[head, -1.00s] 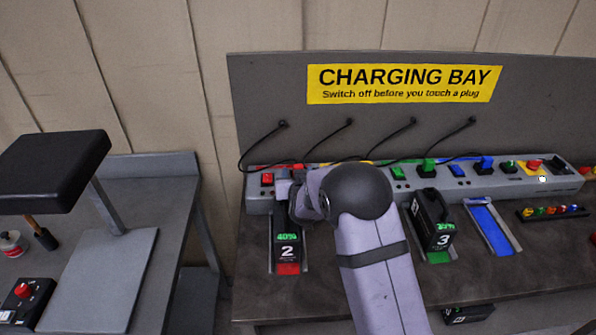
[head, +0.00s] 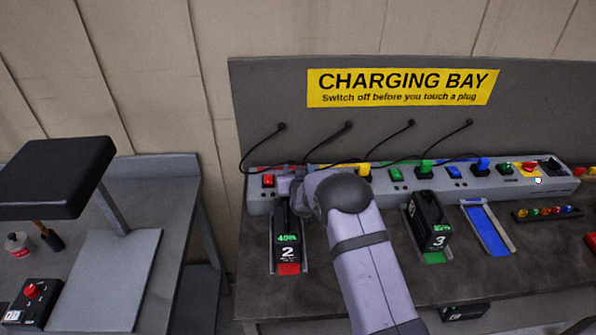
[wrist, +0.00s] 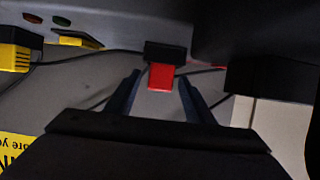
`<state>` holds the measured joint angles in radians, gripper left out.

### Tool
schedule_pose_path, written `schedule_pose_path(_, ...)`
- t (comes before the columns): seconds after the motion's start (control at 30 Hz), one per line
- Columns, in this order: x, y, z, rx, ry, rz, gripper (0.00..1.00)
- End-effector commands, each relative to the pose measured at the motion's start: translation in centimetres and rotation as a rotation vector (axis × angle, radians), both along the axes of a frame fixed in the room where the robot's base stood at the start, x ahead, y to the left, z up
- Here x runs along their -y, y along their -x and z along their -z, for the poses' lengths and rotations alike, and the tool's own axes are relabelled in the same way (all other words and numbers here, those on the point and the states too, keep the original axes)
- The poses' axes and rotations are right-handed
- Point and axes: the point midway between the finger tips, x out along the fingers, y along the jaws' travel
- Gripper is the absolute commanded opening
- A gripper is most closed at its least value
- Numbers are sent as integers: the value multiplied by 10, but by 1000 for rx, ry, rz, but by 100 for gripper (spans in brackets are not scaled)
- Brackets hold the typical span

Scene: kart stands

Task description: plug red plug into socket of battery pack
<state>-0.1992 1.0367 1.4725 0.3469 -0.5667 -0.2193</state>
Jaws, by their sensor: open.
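The red plug (wrist: 161,77) shows in the wrist view just ahead of and between my fingertips, against a small black block (wrist: 165,50). I cannot tell whether plug and block are joined. The plug and the pack's socket are hidden there by my wrist.
The grey charging strip (head: 330,190) runs behind, with a red switch (head: 268,181) left of my gripper and a yellow plug (head: 364,171) to its right. Battery pack 3 (head: 430,222) stands right of my arm. A blue bay (head: 487,229) is empty. Thin cables hang from the back panel.

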Motion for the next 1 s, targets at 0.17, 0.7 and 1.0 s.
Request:
schedule_pose_path(0.17, 0, -2, 1, -1, 0, 0, 48)
schedule_pose_path(0.7, 0, -2, 1, 0, 0, 0, 3)
schedule_pose_path(1.0, 0, -3, -13, 4, -1, 2, 3)
